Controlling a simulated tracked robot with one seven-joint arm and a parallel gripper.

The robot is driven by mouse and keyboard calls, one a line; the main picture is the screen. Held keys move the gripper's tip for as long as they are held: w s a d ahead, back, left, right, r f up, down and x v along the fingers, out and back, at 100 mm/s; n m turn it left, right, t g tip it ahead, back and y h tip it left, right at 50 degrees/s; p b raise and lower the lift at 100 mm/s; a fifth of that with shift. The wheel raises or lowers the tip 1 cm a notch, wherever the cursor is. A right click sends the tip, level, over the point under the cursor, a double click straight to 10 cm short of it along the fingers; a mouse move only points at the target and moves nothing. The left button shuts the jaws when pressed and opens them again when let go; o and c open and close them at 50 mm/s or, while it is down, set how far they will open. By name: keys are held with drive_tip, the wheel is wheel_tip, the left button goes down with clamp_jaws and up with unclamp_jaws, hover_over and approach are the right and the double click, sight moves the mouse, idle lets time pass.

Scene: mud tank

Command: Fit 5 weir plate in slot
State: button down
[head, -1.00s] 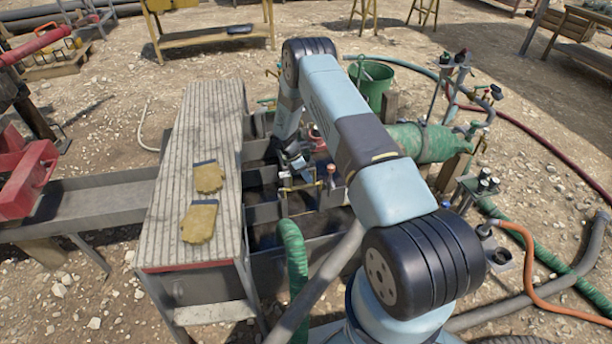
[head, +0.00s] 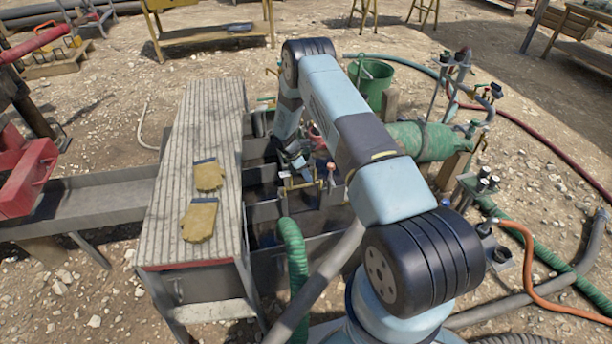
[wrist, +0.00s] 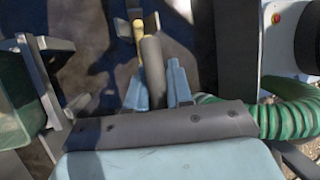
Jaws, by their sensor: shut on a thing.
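My gripper (head: 296,164) reaches down into the open compartments of the mud tank (head: 318,222). In the wrist view its two blue fingers (wrist: 157,86) are shut on the grey grip of the weir plate (wrist: 153,66), which lies between them. A yellow strip and a small grey block show just beyond the grip. In the head view a yellow-topped part (head: 301,185) shows below my gripper, among the tank's dividers. My arm hides part of the tank. I cannot tell whether the plate's lower edge touches a slot.
A ribbed walkway (head: 200,135) with two yellow gloves (head: 205,198) runs along the tank's left side. A green hose (head: 293,260) enters the tank at the front.

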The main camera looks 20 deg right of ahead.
drive_tip(key=shift+f, duration=0.2)
drive_tip(key=c, duration=0.9)
unclamp_jaws()
drive_tip(key=shift+c, duration=0.2)
drive_tip(key=v, duration=1.3)
drive_tip(key=shift+w+r, duration=0.15)
drive_tip(key=shift+r, duration=0.1)
drive_tip(key=shift+a, duration=0.15)
